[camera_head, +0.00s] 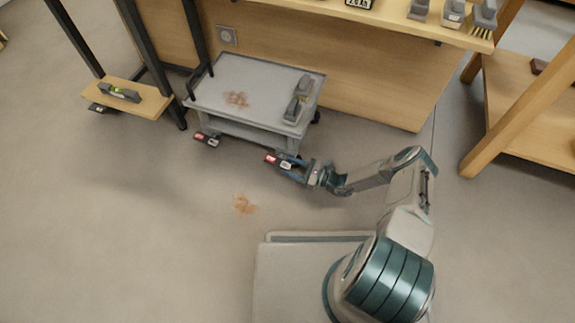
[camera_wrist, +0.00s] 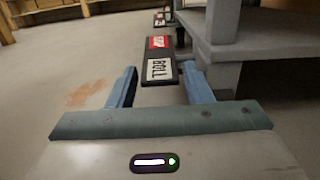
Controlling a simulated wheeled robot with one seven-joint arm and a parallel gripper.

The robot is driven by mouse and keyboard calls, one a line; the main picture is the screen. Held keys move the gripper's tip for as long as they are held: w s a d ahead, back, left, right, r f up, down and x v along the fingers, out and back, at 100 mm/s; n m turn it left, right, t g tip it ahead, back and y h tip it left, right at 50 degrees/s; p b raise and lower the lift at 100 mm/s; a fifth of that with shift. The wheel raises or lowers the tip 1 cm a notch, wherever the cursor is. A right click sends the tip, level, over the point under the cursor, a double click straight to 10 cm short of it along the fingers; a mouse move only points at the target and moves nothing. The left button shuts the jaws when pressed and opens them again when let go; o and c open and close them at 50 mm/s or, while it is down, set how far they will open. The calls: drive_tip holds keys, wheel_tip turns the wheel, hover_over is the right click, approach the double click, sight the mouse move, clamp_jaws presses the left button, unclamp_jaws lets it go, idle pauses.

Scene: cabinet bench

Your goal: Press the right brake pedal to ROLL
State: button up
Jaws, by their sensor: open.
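The right brake pedal (camera_head: 278,161) sticks out at the low front right of the grey cart (camera_head: 250,85). In the wrist view the pedal (camera_wrist: 159,60) is a dark bar with a red label at its far part and a white ROLL label at its near end. The left brake pedal (camera_head: 207,139) shows at the cart's front left. My gripper (camera_head: 291,167) is open at the right pedal. In the wrist view its two blue fingers (camera_wrist: 163,84) stand apart, left and right of the ROLL end. I cannot tell whether they touch it.
A dark-framed stand with a low wooden shelf (camera_head: 150,103) is at left. A wooden bench (camera_head: 390,85) stands behind the cart. A brown stain (camera_head: 243,204) marks the open floor in front.

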drive_tip(key=p+v, duration=0.2)
drive_tip(key=v, duration=0.9)
drive_tip(key=shift+s+d+f, duration=0.1)
drive_tip(key=shift+s+d, duration=0.05)
drive_tip(key=shift+d, duration=0.2)
wheel_tip(320, 180, up, 52)
drive_tip(key=d+n+g+h+p, duration=0.1)
drive_tip(key=n+g+h+p, duration=0.85)
drive_tip(key=n+p, duration=0.75)
drive_tip(key=s+r+n+t+h+p, duration=0.1)
drive_tip(key=s+r+p, duration=0.6)
drive_tip(key=r, duration=0.7)
drive_tip(key=s+d+r+n+t+h+p, duration=0.1)
drive_tip(key=s+r+p, duration=0.5)
drive_tip(key=r, duration=0.7)
drive_tip(key=s+r+n+t+h+p, duration=0.2)
drive_tip(key=s+r+t+h+p, duration=0.2)
drive_tip(key=r, duration=1)
drive_tip(key=s+h+p, duration=0.1)
drive_tip(key=s+p, duration=0.2)
drive_tip(key=p, duration=0.2)
drive_tip(key=shift+s+d+r+n+h, duration=0.25)
drive_tip(key=shift+s+r+n+h, duration=0.05)
drive_tip(key=shift+n+h, duration=0.1)
